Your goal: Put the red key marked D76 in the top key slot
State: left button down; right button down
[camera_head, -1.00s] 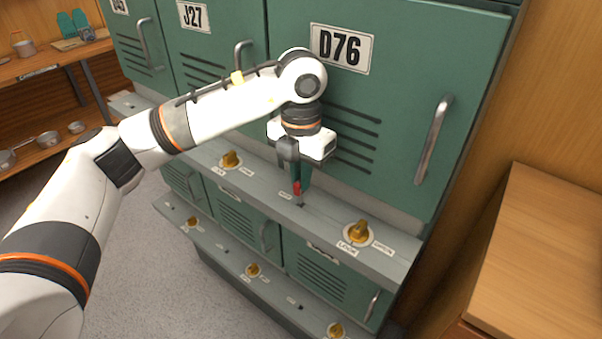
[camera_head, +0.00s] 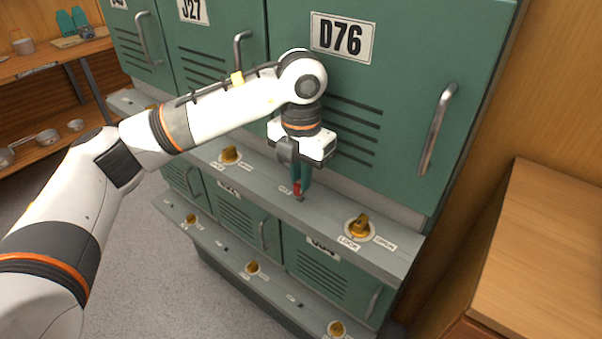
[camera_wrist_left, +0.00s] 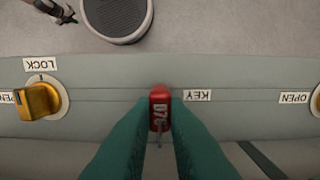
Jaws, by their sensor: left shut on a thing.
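My left gripper (camera_head: 299,186) is shut on the red key (camera_head: 297,188), just above the grey ledge (camera_head: 335,219) under the green D76 locker door (camera_head: 400,110). In the left wrist view the red key (camera_wrist_left: 159,108) carries white lettering that reads as D76 in part, held between the two green fingertips (camera_wrist_left: 159,128). The key is over the ledge next to a KEY label (camera_wrist_left: 197,95). The key slot itself is hidden under the key and fingers, so I cannot tell how far the key is in. My right gripper is not in view.
A yellow knob (camera_head: 358,227) with LOCK and OPEN labels sits right of the key on the ledge. Another yellow knob (camera_head: 230,155) sits left. A lower ledge (camera_head: 222,258) has more knobs. A wooden cabinet (camera_head: 540,250) stands at the right.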

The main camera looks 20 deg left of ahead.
pick_arm(q)
jog(key=shift+f, duration=0.15)
jog(key=shift+f+b, duration=0.5)
jog(key=shift+b, duration=0.1)
jog(key=c, duration=1.3)
grip_release()
jog(key=shift+c, duration=0.2)
jog(key=shift+r, duration=0.1)
notch_tip(320, 180, up, 12)
jog(key=shift+b, duration=0.45)
